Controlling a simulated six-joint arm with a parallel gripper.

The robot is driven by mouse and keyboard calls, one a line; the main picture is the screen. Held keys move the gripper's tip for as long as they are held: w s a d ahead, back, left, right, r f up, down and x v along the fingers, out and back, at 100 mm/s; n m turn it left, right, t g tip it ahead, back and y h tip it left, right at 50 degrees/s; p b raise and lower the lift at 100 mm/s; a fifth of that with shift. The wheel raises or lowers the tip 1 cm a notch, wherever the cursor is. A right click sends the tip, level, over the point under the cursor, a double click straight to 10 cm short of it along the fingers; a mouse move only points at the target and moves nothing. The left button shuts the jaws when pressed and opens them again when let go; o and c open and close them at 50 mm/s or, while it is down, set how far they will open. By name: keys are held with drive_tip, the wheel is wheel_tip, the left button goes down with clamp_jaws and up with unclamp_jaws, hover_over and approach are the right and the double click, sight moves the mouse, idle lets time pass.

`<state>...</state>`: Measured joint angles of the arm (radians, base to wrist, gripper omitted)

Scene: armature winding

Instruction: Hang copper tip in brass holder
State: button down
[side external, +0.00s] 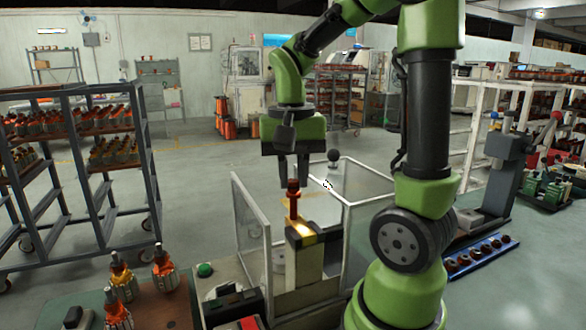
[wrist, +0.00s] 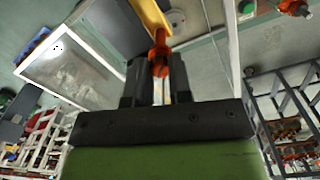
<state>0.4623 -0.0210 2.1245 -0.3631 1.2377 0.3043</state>
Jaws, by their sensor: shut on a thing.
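My gripper (side external: 292,178) points down and is shut on the copper tip (side external: 293,198), an orange-red upright piece with a thicker top. The tip hangs below the fingers, close to the brass holder (side external: 306,229), a yellow piece on top of a pale block. In the side view the tip's lower end overlaps the holder's far left edge; I cannot tell whether they touch. In the wrist view the tip (wrist: 159,50) shows between the two dark fingers, and the yellow holder (wrist: 149,14) is just beyond it. The tip's gripped part is partly hidden by the fingers.
Clear guard panels (side external: 252,225) stand around the holder's block, left and right. Wound armatures (side external: 164,272) and a green button (side external: 204,270) are at the front left. A rack of armatures (side external: 105,150) stands left. A blue tray (side external: 482,255) lies right.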

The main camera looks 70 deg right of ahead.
drive_tip(key=shift+f, duration=1.95)
drive_tip(key=c, duration=1)
unclamp_jaws()
drive_tip(key=shift+o, duration=0.2)
drive_tip(key=shift+r, duration=2.3)
wheel_tip(320, 180, up, 10)
drive_tip(key=s+a+f+n+t+y, duration=0.1)
drive_tip(key=s+a+f+n+t, duration=0.1)
drive_tip(key=a, duration=0.4)
drive_tip(key=s+a+f+n+t+y, duration=0.1)
drive_tip(key=a+f+n+t, duration=0.2)
drive_tip(key=a+n+t, duration=0.2)
drive_tip(key=shift+s+a+f+n+t, duration=0.35)
drive_tip(key=shift+a+n, duration=0.2)
drive_tip(key=shift+n, duration=0.25)
